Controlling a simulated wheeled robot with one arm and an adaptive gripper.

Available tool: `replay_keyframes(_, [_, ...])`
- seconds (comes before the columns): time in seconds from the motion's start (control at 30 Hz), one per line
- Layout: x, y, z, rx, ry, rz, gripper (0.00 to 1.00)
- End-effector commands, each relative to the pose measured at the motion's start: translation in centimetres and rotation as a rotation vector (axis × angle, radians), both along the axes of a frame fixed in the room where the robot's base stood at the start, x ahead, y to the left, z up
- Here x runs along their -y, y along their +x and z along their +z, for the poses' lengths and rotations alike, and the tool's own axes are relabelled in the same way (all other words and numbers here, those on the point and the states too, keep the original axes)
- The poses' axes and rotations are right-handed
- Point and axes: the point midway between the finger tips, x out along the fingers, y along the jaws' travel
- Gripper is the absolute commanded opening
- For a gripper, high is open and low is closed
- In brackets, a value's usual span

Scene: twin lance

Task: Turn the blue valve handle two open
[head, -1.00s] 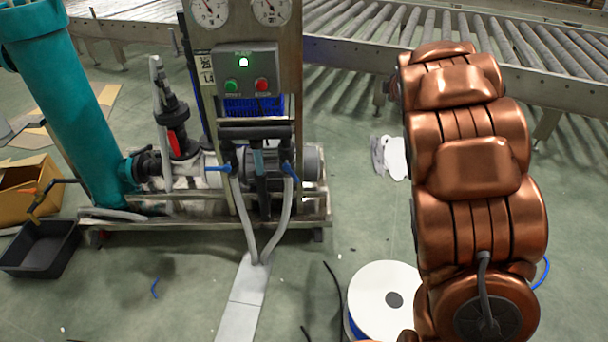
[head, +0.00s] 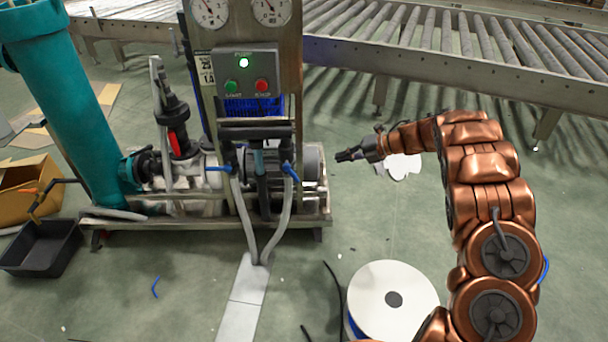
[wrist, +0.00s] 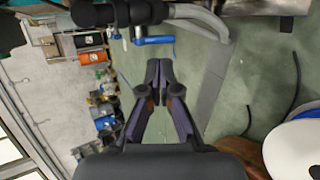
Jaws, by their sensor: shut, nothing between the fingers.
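Two blue valve handles show on the pump skid in the head view, below the control box. The left handle (head: 218,168) sticks out sideways to the left of its pipe. The right handle (head: 289,171) sits at the top of the right grey hose. I cannot read which is number two. My gripper (head: 343,156) is shut and empty, to the right of the right handle and apart from it. In the wrist view a blue handle (wrist: 153,40) lies just above my shut fingertips (wrist: 158,66), with no contact that I can make out.
The control box (head: 247,76) has a lit green lamp, a green button and a red button. Grey hoses (head: 247,222) drop to a floor cover. A roller conveyor (head: 440,52) runs behind.

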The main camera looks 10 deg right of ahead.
Motion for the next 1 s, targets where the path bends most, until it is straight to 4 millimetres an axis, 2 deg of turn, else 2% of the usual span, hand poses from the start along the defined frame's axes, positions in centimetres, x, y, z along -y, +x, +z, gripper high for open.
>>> replay_keyframes(0.1, [-0.3,-1.3,-0.9,-0.012,0.013,0.058,0.0])
replay_keyframes(0.27, [-1.1,-1.5,-1.6,-0.016,0.015,0.079,0.0])
replay_keyframes(1.0, [-10.3,2.7,-7.3,-0.015,0.015,0.076,0.0])
